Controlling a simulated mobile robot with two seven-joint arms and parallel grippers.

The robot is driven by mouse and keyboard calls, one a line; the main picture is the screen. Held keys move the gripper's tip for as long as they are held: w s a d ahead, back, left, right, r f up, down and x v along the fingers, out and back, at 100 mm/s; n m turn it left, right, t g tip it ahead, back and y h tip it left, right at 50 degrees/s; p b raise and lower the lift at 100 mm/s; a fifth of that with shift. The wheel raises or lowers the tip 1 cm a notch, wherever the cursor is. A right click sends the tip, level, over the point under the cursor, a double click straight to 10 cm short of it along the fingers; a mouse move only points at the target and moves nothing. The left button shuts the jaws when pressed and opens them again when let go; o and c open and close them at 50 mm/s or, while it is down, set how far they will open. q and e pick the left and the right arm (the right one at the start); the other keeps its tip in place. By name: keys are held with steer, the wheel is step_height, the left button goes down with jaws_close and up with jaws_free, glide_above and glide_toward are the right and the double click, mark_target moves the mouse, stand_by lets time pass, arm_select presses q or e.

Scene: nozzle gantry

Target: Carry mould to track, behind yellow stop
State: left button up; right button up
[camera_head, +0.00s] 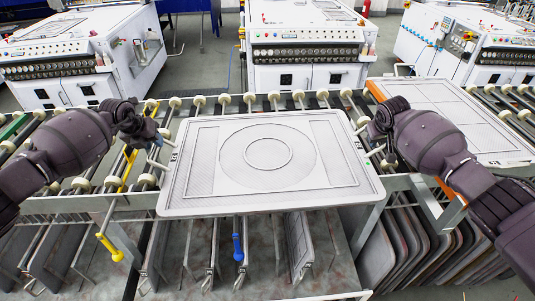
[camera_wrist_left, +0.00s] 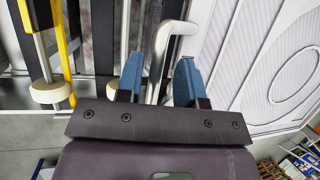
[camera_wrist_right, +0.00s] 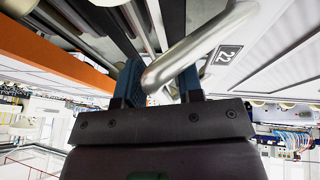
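The mould (camera_head: 268,205) is a large light grey rectangular plate with a ring relief, lying level across the roller track (camera_head: 215,110) in the head view. It has a bent metal handle at each short side. My left gripper (camera_head: 155,137) is at its left side; in the left wrist view, the blue fingers (camera_wrist_left: 160,80) stand apart on either side of the left handle (camera_wrist_left: 161,50). My right gripper (camera_head: 372,130) is at its right side; in the right wrist view, the fingers (camera_wrist_right: 160,85) stand apart with the right handle (camera_wrist_right: 205,38) between them. The yellow stop (camera_head: 128,170) is left of the mould.
Another grey mould (camera_head: 450,110) lies to the right, beyond an orange bar (camera_head: 375,90). A blue-handled lever (camera_head: 237,248) hangs below the front edge. Several plates (camera_head: 400,250) stand in a rack underneath. White machines (camera_head: 305,55) stand behind. Rollers left of the mould are bare.

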arm_select(q)
steer(key=shift+o, duration=0.2)
arm_select(e)
steer(key=shift+o, duration=0.2)
steer(key=shift+s, duration=0.1)
arm_select(q)
steer(key=shift+f, duration=0.1)
arm_select(e)
steer(key=shift+f, duration=0.1)
arm_select(q)
steer(key=o, duration=0.8)
steer(key=v, duration=1.2)
arm_select(e)
steer(key=shift+o, duration=0.3)
